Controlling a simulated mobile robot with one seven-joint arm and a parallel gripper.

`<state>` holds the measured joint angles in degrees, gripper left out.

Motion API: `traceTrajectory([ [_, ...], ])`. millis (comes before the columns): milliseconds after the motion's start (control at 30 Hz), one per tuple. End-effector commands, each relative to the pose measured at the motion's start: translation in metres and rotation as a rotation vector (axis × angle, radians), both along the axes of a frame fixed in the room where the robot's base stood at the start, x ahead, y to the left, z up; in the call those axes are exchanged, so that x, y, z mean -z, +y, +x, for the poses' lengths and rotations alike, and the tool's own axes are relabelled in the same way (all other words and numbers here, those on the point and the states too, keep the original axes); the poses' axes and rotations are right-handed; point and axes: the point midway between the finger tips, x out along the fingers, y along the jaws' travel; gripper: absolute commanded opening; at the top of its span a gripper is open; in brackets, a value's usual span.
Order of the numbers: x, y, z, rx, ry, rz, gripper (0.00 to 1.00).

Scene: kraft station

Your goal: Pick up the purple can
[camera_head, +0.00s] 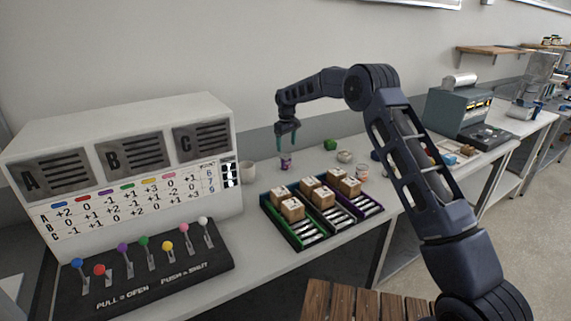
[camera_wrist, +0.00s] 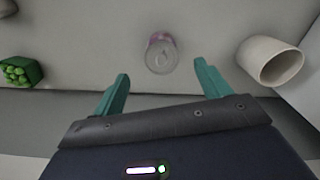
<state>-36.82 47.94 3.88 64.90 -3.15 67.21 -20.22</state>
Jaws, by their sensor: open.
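The purple can (camera_head: 286,164) stands upright on the table near the wall, to the right of the white cup. In the wrist view the can (camera_wrist: 160,54) shows its pale round top and a strip of purple side, just ahead of the fingertips and centred between them. My gripper (camera_head: 285,147) is above the can and points down, its green fingers near the can's top. In the wrist view my gripper (camera_wrist: 163,72) is open, with one finger on each side and nothing held.
A white cup (camera_wrist: 271,61) stands close beside the right finger. A green container (camera_wrist: 19,71) is at the left. Trays with small boxes (camera_head: 291,208) lie in front of the can. A lettered panel (camera_head: 125,160) with coloured levers stands at the left.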

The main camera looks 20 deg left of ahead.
Motion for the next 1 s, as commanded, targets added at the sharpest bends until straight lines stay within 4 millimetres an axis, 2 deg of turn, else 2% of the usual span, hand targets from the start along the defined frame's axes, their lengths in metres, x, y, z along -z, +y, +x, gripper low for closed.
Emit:
traceTrajectory([
  [167,0.014,0.001,0.0,-0.002,0.002,-0.001,0.76],
  [433,0.051,0.001,0.0,-0.001,0.003,-0.002,0.76],
  [733,0.071,0.002,0.0,-0.001,0.002,-0.001,0.76],
  [1000,0.105,0.004,0.0,-0.001,0.002,-0.001,0.76],
])
